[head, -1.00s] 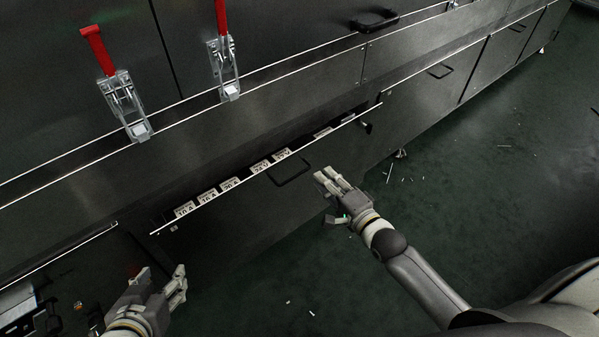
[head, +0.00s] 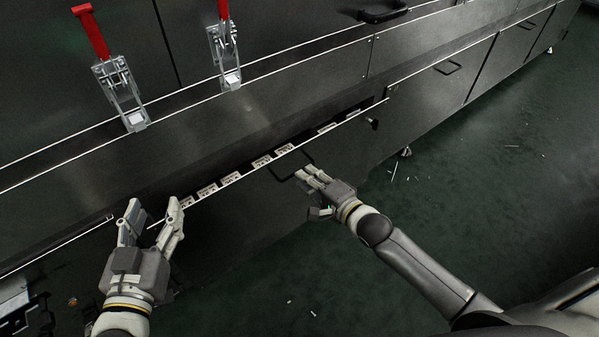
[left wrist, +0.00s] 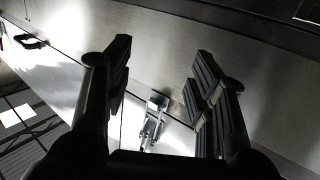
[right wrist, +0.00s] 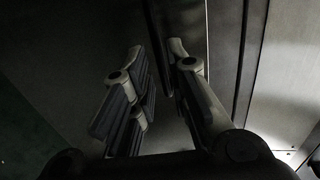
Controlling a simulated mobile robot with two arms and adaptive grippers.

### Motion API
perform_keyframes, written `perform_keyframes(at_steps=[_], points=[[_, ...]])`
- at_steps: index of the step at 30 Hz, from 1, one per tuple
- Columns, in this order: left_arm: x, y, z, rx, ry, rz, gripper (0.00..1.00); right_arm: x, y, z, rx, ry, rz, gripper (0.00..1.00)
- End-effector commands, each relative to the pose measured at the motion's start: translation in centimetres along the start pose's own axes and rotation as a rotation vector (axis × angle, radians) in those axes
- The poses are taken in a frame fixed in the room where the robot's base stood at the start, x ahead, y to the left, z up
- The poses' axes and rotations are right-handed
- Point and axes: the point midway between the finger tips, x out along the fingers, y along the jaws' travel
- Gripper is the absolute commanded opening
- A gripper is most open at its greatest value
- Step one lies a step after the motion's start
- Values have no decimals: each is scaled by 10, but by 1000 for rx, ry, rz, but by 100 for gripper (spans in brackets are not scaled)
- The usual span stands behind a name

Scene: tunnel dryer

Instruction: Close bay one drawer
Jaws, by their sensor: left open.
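The dark drawer (head: 240,215) is pulled part way out. Its light top edge and a row of white labels show in the gap under the panel above. Its black bar handle (head: 287,172) is on the front. My right gripper (head: 312,188) is beside the right end of the handle, its fingers apart; whether it touches the handle is unclear. The right wrist view shows a gap between its fingers (right wrist: 158,70) with nothing seen held. My left gripper (head: 154,207) is open and empty at the drawer's left end, its fingers pointing at the cabinet; the left wrist view also shows it (left wrist: 162,65).
Two toggle clamps with red handles (head: 118,90) (head: 226,55) stand on the panel above the drawer. Another closed drawer with a handle (head: 447,68) is further right. The green floor (head: 450,190) is clear apart from small scraps.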

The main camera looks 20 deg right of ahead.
Motion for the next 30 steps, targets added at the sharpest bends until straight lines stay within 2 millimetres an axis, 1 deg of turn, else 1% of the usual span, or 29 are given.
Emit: perform_keyframes(at_steps=[3, 9, 15, 21, 27, 28, 30], points=[[2, 3, -16, -2, 97, 6, 51, 13, 1, 0, -1, 1, -1, 17], [0, 6, -43, -5, 244, 14, 51, 30, 1, 0, -1, 1, -1, 17], [-4, 8, -61, -7, 338, 19, 51, 40, 0, 0, 0, 0, 0, 17], [-6, 9, -67, -8, 370, 20, 51, 44, 0, 0, 0, 0, 0, 17], [-6, 9, -67, -8, 371, 20, 51, 44, 0, 0, 0, 0, 0, 17], [-6, 9, -67, -8, 371, 20, 51, 44, 0, 0, 0, 0, 0, 15], [-6, 9, -67, -8, 370, 20, 51, 44, 0, 0, 0, 0, 0, 6]])
